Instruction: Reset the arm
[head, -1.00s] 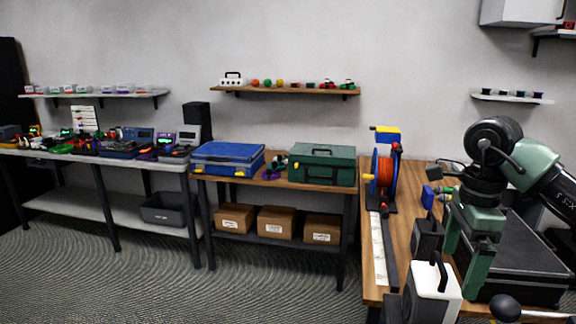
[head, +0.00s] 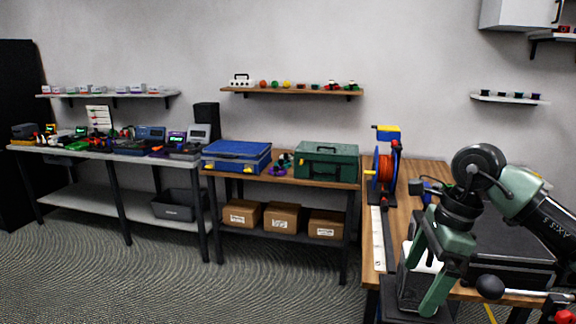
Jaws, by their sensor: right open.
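My right arm comes in from the right edge of the head view, green and black. Its gripper (head: 425,277) points down over the near part of the right wooden workbench (head: 408,190). The green fingers are spread apart and I see nothing held between them. A white and black object (head: 425,257) stands behind the fingers and is partly hidden by them. My left gripper does not show.
An orange cable reel (head: 385,168) stands at the bench's far left corner, with a pale ruler strip (head: 377,238) along the left edge. A blue case (head: 236,156) and a green toolbox (head: 327,160) sit on the middle table. Patterned floor (head: 180,285) is clear in front.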

